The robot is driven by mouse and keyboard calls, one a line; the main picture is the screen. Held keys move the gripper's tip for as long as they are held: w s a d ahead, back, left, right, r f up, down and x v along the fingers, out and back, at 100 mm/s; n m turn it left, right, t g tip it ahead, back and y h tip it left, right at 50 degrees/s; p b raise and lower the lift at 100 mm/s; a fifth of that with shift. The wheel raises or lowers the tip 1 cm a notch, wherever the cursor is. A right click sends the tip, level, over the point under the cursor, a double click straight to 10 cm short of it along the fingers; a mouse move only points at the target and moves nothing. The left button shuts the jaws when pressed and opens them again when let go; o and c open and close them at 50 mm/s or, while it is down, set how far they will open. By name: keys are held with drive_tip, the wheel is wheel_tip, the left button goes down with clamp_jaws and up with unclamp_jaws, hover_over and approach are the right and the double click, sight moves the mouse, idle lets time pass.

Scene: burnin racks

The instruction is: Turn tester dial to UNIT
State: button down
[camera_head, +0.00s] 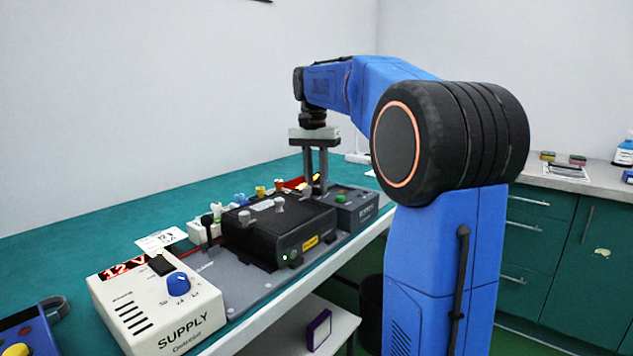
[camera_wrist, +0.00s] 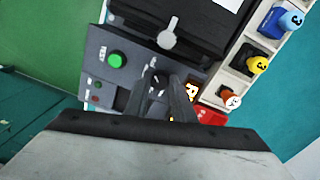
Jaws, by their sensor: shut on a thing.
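The tester (camera_head: 357,210) is a dark grey box at the far end of the bench rig, with a green button (camera_head: 340,198). In the wrist view its panel (camera_wrist: 98,42) shows the green button (camera_wrist: 116,60) and a small dark dial (camera_wrist: 157,85) with white marks. My gripper (camera_head: 317,190) points straight down over the tester. In the wrist view my gripper (camera_wrist: 158,92) has its fingers on both sides of the dial, shut on it. The dial's setting labels are too small or hidden to read, so I cannot tell which position it points to.
A black unit with grey clamps (camera_head: 277,234) stands beside the tester. A white supply box (camera_head: 158,310) with a blue knob is at the front left. Numbered coloured plugs (camera_wrist: 257,64) stand in a pale rack near my gripper. A red part (camera_wrist: 210,116) lies close to the fingers.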

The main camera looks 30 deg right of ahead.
drive_tip(key=shift+m, duration=0.6)
drive_tip(key=c, duration=1.5)
unclamp_jaws()
drive_tip(key=shift+r, duration=0.1)
